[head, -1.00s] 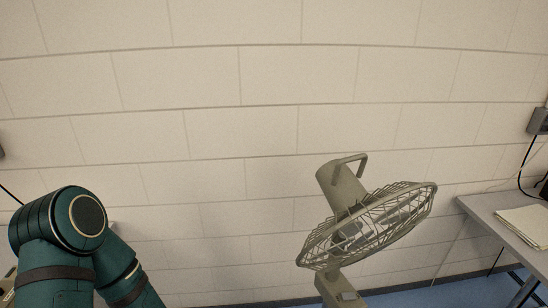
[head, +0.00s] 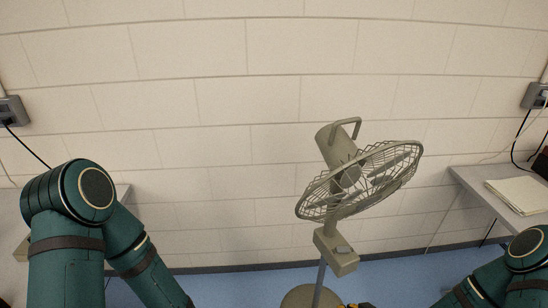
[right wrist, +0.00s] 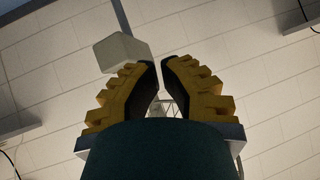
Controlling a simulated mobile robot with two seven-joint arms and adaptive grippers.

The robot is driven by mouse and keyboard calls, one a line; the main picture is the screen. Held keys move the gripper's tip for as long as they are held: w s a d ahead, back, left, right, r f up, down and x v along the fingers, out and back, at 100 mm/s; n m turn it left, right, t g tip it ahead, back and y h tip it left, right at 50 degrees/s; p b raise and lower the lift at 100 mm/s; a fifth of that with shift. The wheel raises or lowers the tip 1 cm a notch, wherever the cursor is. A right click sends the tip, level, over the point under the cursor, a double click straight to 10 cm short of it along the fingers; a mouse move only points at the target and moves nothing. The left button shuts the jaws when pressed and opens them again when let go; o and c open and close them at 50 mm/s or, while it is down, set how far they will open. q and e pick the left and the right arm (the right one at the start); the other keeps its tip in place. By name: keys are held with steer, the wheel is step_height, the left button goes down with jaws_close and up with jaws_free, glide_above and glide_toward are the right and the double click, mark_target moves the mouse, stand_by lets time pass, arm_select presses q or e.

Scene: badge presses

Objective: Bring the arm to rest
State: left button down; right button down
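My right arm (head: 495,282) shows at the lower right of the head view, cut off by the bottom edge. A small yellow and dark bit of my right gripper (head: 359,305) seems to peek in at the bottom edge. In the right wrist view the gripper (right wrist: 159,62) has yellow fingers with black pads. Their tips nearly meet with a thin gap, and nothing is held between them. My left arm (head: 85,225) is bent at the lower left of the head view. My left gripper is out of view.
A grey-beige standing fan (head: 360,180) stands in front of the block wall, with its base (head: 300,297) on the blue floor. A table (head: 470,182) with papers (head: 518,194) is at the right. A wall box (head: 12,110) hangs at the left. A pale block-like part (right wrist: 122,52) shows behind the fingers.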

steer(key=s+a+r+m+g, duration=0.1)
steer(key=s+a+m+g, duration=0.1)
steer(key=s+a+g, duration=0.6)
steer(key=shift+s+a+m+g, duration=0.3)
steer(key=shift+s+a, duration=0.9)
steer(key=shift+a, duration=0.05)
